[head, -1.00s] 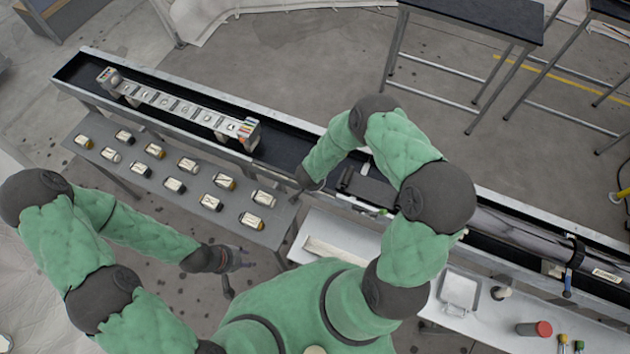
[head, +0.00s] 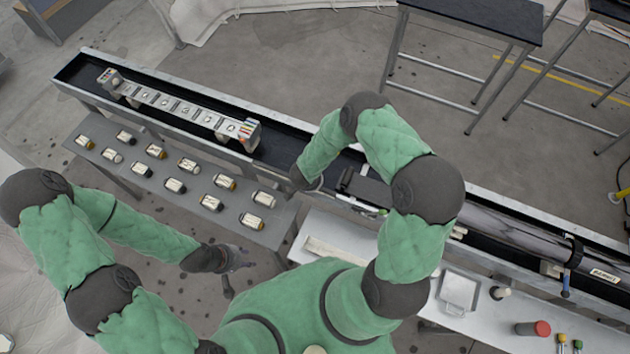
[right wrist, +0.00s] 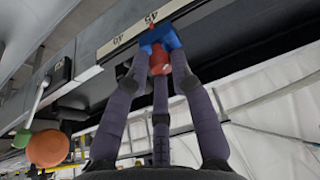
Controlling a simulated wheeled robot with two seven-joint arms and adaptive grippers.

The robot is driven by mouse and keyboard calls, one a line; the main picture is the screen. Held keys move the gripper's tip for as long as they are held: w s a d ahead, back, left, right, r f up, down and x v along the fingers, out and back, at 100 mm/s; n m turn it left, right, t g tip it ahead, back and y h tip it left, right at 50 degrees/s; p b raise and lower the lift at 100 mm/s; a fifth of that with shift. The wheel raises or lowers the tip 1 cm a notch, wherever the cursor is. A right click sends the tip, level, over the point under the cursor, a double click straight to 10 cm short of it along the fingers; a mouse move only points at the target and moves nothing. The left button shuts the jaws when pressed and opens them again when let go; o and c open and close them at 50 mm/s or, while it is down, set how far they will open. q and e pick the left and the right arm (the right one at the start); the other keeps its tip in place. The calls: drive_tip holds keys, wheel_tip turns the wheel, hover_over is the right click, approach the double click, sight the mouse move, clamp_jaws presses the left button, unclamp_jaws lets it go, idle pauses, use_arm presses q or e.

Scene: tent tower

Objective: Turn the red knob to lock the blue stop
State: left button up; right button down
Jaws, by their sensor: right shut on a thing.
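In the right wrist view the blue stop (right wrist: 163,38) sits on a pale rail with a printed scale (right wrist: 117,40), near the 45 mark. The red knob (right wrist: 159,63) projects from the stop toward my gripper. My right gripper (right wrist: 160,72) is shut on the red knob, with its fingers around it. In the head view the right arm reaches over the long bench, and its fingers, the stop and the knob are hidden or too small to make out. My left gripper (head: 237,259) hangs low beside the grey side table, away from the stop; its finger opening is unclear.
A labelled grey bar (head: 180,108) lies in the long dark trough (head: 275,132). Several small labelled blocks stand on the grey side table (head: 112,172). A white shelf (head: 480,318) holds a red-topped cylinder (head: 533,328).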

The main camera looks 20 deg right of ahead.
drive_tip(key=shift+w+a+m+g+h+p, duration=0.15)
drive_tip(key=shift+m+g+p, duration=0.15)
drive_tip(key=shift+m, duration=0.65)
drive_tip(key=shift+w+a+m+g+h+p, duration=0.15)
drive_tip(key=shift+m+g, duration=0.25)
drive_tip(key=shift+m, duration=0.55)
drive_tip(key=shift+s+d, duration=0.1)
drive_tip(key=shift+d, duration=0.05)
drive_tip(key=c, duration=1.1)
unclamp_jaws()
drive_tip(key=v, duration=1.2)
